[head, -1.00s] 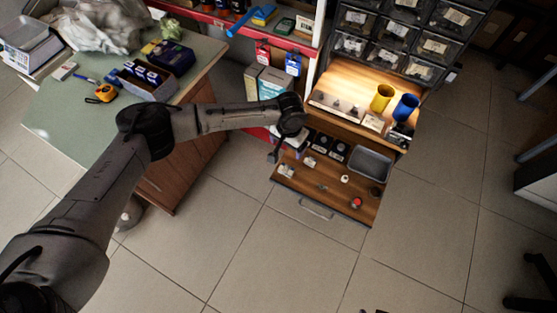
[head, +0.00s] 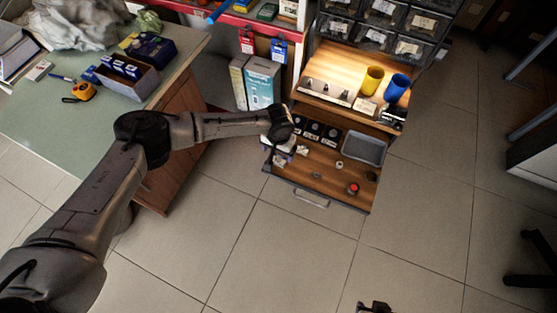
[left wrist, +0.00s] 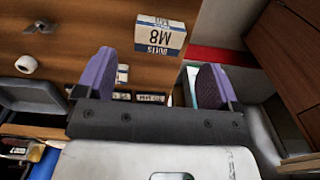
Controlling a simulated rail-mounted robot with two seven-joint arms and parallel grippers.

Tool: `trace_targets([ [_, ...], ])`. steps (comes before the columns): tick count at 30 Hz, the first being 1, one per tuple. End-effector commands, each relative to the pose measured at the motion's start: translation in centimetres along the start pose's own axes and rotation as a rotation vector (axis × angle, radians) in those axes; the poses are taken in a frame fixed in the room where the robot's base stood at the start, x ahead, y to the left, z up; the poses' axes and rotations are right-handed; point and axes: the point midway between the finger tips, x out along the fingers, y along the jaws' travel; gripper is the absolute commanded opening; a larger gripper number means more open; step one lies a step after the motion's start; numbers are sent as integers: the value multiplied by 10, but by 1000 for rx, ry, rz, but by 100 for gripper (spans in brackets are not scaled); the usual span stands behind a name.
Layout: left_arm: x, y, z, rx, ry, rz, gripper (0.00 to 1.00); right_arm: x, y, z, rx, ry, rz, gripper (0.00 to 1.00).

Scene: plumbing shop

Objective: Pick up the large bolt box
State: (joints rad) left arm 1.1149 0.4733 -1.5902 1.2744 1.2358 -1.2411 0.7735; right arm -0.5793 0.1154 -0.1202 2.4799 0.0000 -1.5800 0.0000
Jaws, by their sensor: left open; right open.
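A white box marked M8 bolts (left wrist: 160,36) lies in the open wooden drawer, its label upside down in the left wrist view. My left gripper (left wrist: 160,80) is open, with its two purple-padded fingers apart and nothing between them. The box is ahead of the fingertips, roughly centred between them but apart from them. In the head view my left gripper (head: 276,136) is over the drawer's left back corner and partly hides a white box (head: 288,145) there. My right gripper (head: 375,306) shows only at the bottom edge, open.
The pulled-out drawer (head: 330,187) also holds small fittings, dark-topped boxes and a grey tray (head: 364,148). Above it, a lit shelf carries a yellow cup (head: 371,80) and a blue cup (head: 396,88). A green-topped workbench (head: 60,130) stands left. The floor in front is clear.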

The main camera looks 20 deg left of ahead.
Motion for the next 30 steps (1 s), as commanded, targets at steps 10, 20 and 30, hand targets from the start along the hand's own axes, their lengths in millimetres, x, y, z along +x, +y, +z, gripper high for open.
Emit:
trace_targets([
  [10,42,1,-2,-1,0,-1,87,27,1,10,-7,-3,5,43],
  [20,44,1,-2,0,-1,-1,87,27,2,10,-8,-3,6,43],
  [30,45,1,-2,0,-1,-1,55,27,0,10,-3,-2,3,43],
])
